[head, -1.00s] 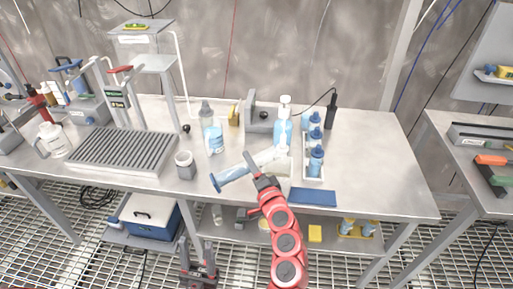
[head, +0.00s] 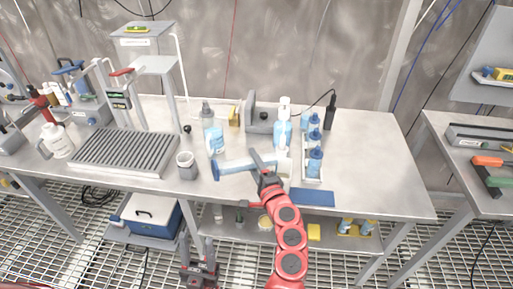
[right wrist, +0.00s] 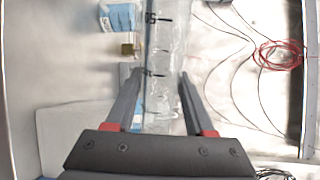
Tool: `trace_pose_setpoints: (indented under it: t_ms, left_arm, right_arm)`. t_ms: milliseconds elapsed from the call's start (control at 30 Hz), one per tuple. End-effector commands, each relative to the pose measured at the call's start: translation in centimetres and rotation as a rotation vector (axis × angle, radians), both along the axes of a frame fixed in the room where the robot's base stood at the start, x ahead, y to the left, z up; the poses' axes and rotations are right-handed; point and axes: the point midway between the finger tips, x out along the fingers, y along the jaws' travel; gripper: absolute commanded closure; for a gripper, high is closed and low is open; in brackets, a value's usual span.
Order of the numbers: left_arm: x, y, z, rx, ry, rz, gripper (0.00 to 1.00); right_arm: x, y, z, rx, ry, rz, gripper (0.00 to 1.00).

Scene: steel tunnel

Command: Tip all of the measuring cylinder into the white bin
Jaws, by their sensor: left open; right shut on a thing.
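The clear measuring cylinder (head: 234,168) lies nearly level above the bench, its blue base to the left and its mouth end to the right. My right gripper (head: 263,164) is shut on it. In the right wrist view the graduated cylinder (right wrist: 160,85) runs between the two fingers (right wrist: 160,90). A pale white container, seemingly the white bin (head: 284,167), stands under or behind the mouth end, partly hidden by my gripper. I cannot tell whether liquid is leaving the cylinder. My left gripper (head: 198,268) is open and empty, low in front of the bench.
A white rack of blue-capped bottles (head: 313,168) stands right of the cylinder, with a pump bottle (head: 283,125) behind. A blue mat (head: 312,197) lies at the front edge. A grey cup (head: 187,168) and a ribbed tray (head: 125,153) are to the left. The bench's right end is clear.

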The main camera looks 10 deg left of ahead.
Motion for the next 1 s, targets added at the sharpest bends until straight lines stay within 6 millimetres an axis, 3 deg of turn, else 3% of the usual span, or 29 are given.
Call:
trace_pose_setpoints:
  t_ms: [1000]
  left_arm:
    - [0.00, 0.00, 0.49, 0.000, 0.000, 0.000, 0.50]
  right_arm:
    - [0.14, -0.24, 0.49, 0.043, 0.024, 0.000, 1.00]
